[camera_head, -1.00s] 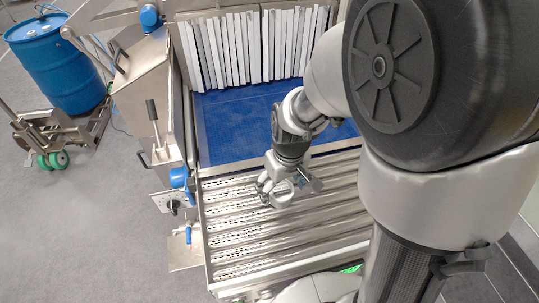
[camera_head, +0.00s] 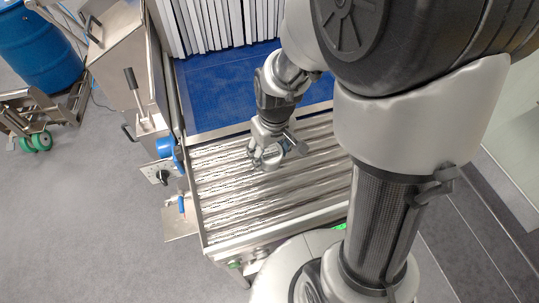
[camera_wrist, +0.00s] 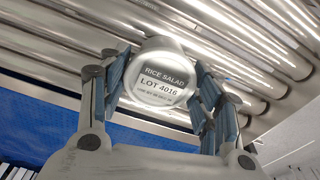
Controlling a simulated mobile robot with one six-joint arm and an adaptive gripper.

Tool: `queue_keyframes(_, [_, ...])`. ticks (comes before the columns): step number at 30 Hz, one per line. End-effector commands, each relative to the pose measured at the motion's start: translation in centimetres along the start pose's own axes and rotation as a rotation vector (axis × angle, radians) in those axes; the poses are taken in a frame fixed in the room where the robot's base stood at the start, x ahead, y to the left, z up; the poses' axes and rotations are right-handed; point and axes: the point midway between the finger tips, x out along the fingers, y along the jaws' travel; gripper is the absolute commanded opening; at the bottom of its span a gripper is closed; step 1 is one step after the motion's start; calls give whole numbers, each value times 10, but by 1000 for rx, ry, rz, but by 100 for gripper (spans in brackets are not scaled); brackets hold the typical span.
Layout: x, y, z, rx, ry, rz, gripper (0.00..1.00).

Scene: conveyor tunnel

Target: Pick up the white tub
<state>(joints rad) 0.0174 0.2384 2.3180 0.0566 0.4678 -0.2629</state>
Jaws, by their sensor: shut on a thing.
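The white tub (camera_wrist: 150,58) is in the wrist view, a round light tub with a label reading "RICE SALAD LOT 4016". My gripper (camera_wrist: 163,95) has its blue-padded fingers on both sides of the tub and is shut on it. In the head view my gripper (camera_head: 266,158) is low over the metal rollers, with the tub mostly hidden by the fingers. I cannot tell whether the tub touches the rollers.
The roller conveyor (camera_head: 230,210) lies under my gripper. Behind it is a blue belt (camera_head: 225,90) leading to white strip curtains (camera_head: 215,25). A control box with a lever (camera_head: 150,120) stands at left, and a blue drum (camera_head: 38,45) is farther left.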

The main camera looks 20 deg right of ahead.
Motion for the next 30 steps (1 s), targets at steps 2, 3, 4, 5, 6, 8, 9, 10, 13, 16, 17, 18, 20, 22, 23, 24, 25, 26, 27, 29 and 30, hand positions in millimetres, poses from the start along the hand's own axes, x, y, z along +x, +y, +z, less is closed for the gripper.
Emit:
queue_keyframes(2, [0, 0, 0, 0, 0, 0, 31])
queue_keyframes(3, [0, 0, 0, 0, 1, 0, 31])
queue_keyframes(4, [0, 0, 0, 0, 1, 0, 31])
queue_keyframes(5, [0, 0, 0, 0, 1, 0, 31])
queue_keyframes(6, [0, 0, 0, 0, 1, 0, 31])
queue_keyframes(8, [0, 0, 0, 0, 1, 0, 31])
queue_keyframes(9, [-1, 0, 0, 0, 1, 0, 30])
queue_keyframes(10, [-1, 0, 0, 0, 1, 0, 30])
queue_keyframes(13, [-5, 0, -1, 0, 2, 0, 30])
queue_keyframes(16, [-14, 0, -3, 0, 3, 0, 30])
queue_keyframes(17, [-18, 0, -3, 0, 4, 1, 30])
queue_keyframes(18, [-24, 0, -4, 0, 4, 1, 30])
queue_keyframes(20, [-34, 0, -6, 0, 6, 1, 30])
queue_keyframes(22, [-48, 0, -8, 1, 7, 1, 30])
queue_keyframes(23, [-55, 0, -8, 1, 6, 1, 30])
queue_keyframes(24, [-64, 0, -9, 1, 6, 1, 30])
queue_keyframes(25, [-71, 0, -10, 1, 7, 1, 30])
queue_keyframes(26, [-78, 0, -11, 1, 7, 1, 30])
queue_keyframes(27, [-88, 0, -12, 0, 7, 2, 30])
queue_keyframes(29, [-102, 0, -14, 0, 7, 2, 30])
queue_keyframes(30, [-111, 0, -15, 0, 7, 2, 30])
